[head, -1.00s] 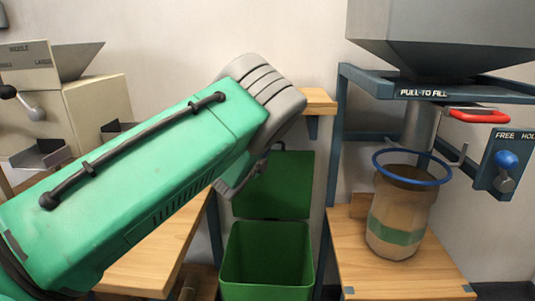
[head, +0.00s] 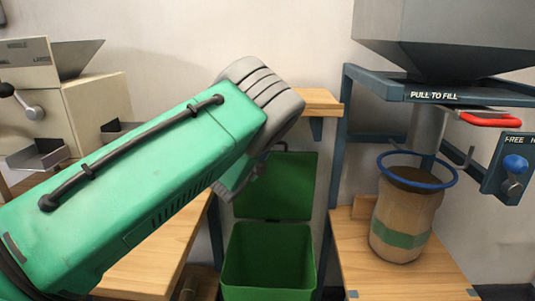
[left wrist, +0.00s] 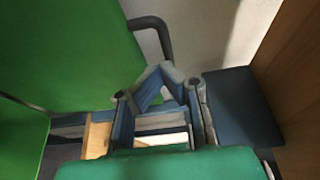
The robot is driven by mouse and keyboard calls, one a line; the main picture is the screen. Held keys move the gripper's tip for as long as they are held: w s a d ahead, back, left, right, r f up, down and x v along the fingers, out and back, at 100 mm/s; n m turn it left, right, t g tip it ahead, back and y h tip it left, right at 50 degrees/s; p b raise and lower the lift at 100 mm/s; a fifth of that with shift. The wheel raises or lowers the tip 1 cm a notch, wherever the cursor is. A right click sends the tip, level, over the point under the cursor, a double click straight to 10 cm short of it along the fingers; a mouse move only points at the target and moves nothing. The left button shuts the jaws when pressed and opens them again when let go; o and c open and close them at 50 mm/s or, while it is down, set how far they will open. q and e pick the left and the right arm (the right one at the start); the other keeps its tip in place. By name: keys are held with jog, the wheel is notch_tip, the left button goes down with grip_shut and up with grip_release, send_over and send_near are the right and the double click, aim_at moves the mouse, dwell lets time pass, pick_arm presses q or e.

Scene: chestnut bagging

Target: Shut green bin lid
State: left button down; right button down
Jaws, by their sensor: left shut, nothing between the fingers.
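The green bin (head: 268,262) stands open on the floor between the two wooden benches. Its green lid (head: 285,190) is raised upright at the bin's back edge. In the left wrist view the lid (left wrist: 75,50) fills the upper left, with a dark bent bar (left wrist: 158,32) at its edge. My left gripper (left wrist: 165,72) is shut and empty in that view, its tips meeting near the lid; I cannot tell whether they touch it. In the head view my green forearm mostly hides this gripper, near the lid's left side. My right gripper is not in view.
A wooden bench (head: 150,265) lies left of the bin. On the right bench (head: 400,275) stands a bag with a blue ring (head: 405,220), under a grey hopper (head: 450,40). A beige machine (head: 75,110) stands at the far left.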

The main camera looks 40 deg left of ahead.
pick_arm(q)
jog(key=c, duration=1.9)
grip_release()
jog(key=shift+a, duration=0.15)
jog(key=s+d, duration=0.1)
jog(key=s, duration=0.3)
jog(key=s+d, duration=0.1)
jog(key=s, duration=0.3)
jog(key=s+d, duration=0.1)
jog(key=s, duration=0.2)
jog(key=shift+s+r, duration=0.15)
jog(key=shift+s, duration=0.25)
jog(key=shift+a, duration=0.25)
jog(key=shift+d+f, duration=0.15)
jog(key=shift+f, duration=0.05)
